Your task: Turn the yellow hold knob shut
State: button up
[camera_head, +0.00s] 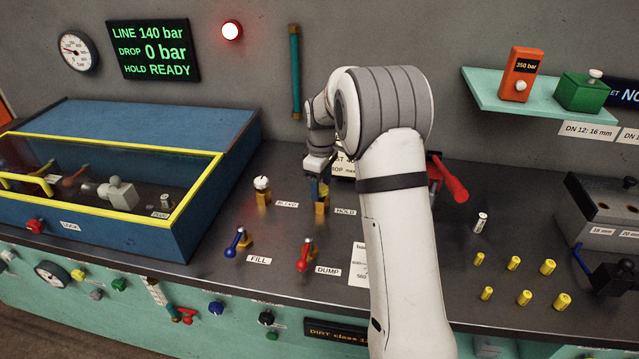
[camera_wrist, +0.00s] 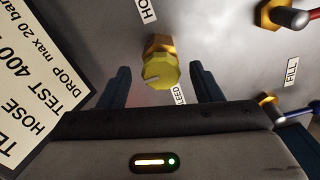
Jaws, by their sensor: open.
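The yellow hold knob (camera_wrist: 161,72) sits on a brass valve body (camera_wrist: 158,44) in the wrist view, with a pale pointer line on its face. My open gripper (camera_wrist: 160,86) has its dark blue fingers on either side of the knob, with a visible gap on both sides. In the head view my gripper (camera_head: 318,184) points down over the hold valve (camera_head: 322,207), beside the HOLD label (camera_head: 345,212), and hides most of the knob. The wall display (camera_head: 154,50) reads LINE 140 bar, DROP 0 bar, HOLD READY.
The white-topped bleed valve (camera_head: 262,190) stands left of the hold valve. The blue fill lever (camera_head: 236,242) and red dump lever (camera_head: 305,258) are in front. A large red lever (camera_head: 450,182) is right, partly behind my arm. A yellow-framed blue box (camera_head: 120,215) stands left.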

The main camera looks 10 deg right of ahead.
jog(key=shift+c, duration=0.5)
jog(key=c, duration=0.9)
jog(key=m, duration=0.8)
jog(key=shift+m, duration=0.3)
jog(key=m, duration=0.9)
jog(key=shift+r, duration=0.1)
jog(key=shift+m, duration=0.3)
